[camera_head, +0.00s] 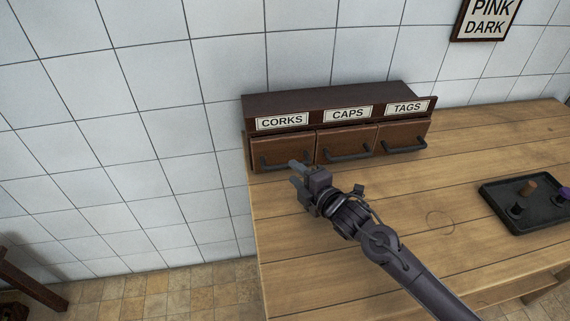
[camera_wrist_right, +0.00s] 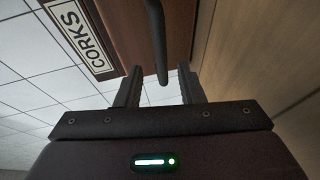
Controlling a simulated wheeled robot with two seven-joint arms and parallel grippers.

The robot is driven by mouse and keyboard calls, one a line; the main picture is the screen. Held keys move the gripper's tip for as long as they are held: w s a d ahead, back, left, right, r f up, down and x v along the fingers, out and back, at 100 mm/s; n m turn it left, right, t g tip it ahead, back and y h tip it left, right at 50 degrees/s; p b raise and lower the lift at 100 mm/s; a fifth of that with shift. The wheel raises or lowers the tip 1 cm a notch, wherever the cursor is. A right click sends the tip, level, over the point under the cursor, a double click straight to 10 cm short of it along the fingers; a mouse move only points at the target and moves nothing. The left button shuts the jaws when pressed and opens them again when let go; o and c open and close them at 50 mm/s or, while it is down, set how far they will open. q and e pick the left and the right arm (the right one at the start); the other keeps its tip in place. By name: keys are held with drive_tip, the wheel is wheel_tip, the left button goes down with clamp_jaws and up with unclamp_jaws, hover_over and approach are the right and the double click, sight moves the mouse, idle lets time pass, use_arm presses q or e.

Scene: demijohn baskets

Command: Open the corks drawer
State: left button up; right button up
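The corks drawer (camera_head: 270,152) is the left of three drawers in a dark wooden cabinet (camera_head: 350,100) on the table, under the label CORKS. It looks shut. Its dark bar handle (camera_head: 277,164) is partly hidden by my right gripper (camera_head: 298,172) in the head view. In the right wrist view the CORKS label (camera_wrist_right: 80,38) is at upper left and the handle (camera_wrist_right: 156,45) runs down from the top edge. My right gripper (camera_wrist_right: 160,88) is open there, its two fingers either side of the handle's near end, with gaps on both sides. My left gripper is not in view.
The caps drawer (camera_head: 340,140) and tags drawer (camera_head: 402,138) sit to the right, each with a bar handle. A black tray (camera_head: 500,204) with small items lies at the table's right. The wooden table (camera_head: 330,265) is bare in front of the cabinet.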

sight(287, 167)
drive_tip(key=x, duration=0.4)
drive_tip(key=shift+w+a+f, duration=0.1)
drive_tip(key=shift+w+a, duration=0.05)
drive_tip(key=shift+w, duration=0.05)
drive_tip(key=shift+w+a+f+p, duration=0.1)
drive_tip(key=shift+w+a+p, duration=0.1)
drive_tip(key=shift+p, duration=0.1)
drive_tip(key=shift+w, duration=0.15)
drive_tip(key=c, duration=0.6)
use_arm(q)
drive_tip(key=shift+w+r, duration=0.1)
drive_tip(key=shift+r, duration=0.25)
use_arm(e)
clamp_jaws()
